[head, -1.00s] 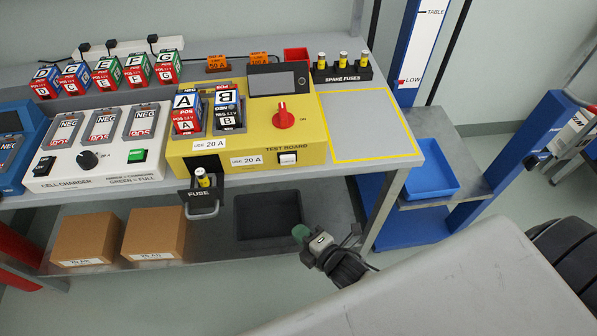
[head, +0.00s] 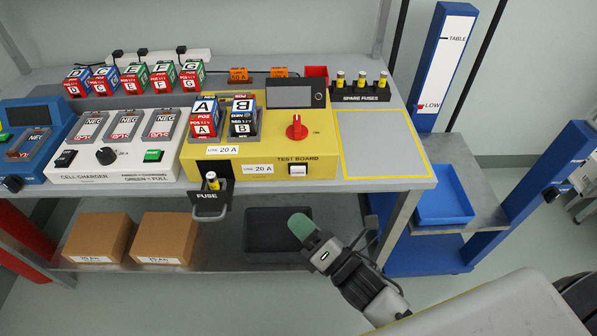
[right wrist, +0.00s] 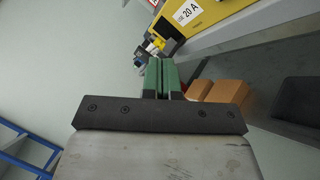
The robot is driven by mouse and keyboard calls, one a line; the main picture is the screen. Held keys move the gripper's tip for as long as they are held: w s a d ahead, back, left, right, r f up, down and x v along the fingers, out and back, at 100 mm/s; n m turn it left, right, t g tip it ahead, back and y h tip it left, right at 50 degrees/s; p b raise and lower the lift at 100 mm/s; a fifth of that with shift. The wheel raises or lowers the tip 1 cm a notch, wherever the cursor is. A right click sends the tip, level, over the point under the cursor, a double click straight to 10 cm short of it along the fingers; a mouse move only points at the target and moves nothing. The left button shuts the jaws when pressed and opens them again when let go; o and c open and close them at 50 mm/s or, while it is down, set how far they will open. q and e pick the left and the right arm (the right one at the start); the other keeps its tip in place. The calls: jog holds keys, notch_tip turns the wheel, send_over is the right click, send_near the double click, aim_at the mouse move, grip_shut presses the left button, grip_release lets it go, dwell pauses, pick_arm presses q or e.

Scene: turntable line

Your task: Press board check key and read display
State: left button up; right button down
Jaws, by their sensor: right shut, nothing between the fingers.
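The yellow test board (head: 320,172) stands on the bench. It bears a dark, blank-looking display (head: 289,96), a red knob (head: 297,128) and a white key (head: 298,170) on its front face. Cells A (head: 205,118) and B (head: 243,118) sit in its slots, B with its upper letter upside down. The fuse drawer (head: 210,205) sticks out at the front with a fuse (head: 212,181) standing in it. My right gripper (head: 300,225) is shut and empty, below and in front of the bench edge. Its green fingers (right wrist: 160,76) lie together in the right wrist view. My left gripper is not in view.
A white cell charger (head: 120,150) stands left of the board, with several cells behind it. Spare fuses (head: 360,92) stand at the back right. A yellow-outlined area (head: 382,143) is clear. Cardboard boxes (head: 165,238) and a dark tray (head: 262,230) are on the lower shelf.

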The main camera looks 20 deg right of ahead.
jog(key=b, duration=0.1)
send_near(280, 166)
jog(key=a, duration=0.3)
jog(key=shift+w+d+r+b, duration=0.15)
jog(key=shift+w+d+r, duration=0.05)
jog(key=shift+w, duration=0.35)
jog(key=shift+w+d+r+b, duration=0.15)
jog(key=shift+w+d+r, duration=0.05)
jog(key=shift+w, duration=0.3)
jog(key=shift+w, duration=0.1)
dwell(1.0)
jog(key=shift+w+d, duration=0.1)
jog(key=shift+w, duration=0.2)
jog(key=shift+w+d, duration=0.15)
jog(key=shift+w, duration=0.25)
dwell(0.7)
jog(key=shift+s, duration=0.1)
jog(key=shift+s+a, duration=0.25)
jog(key=shift+s, duration=0.5)
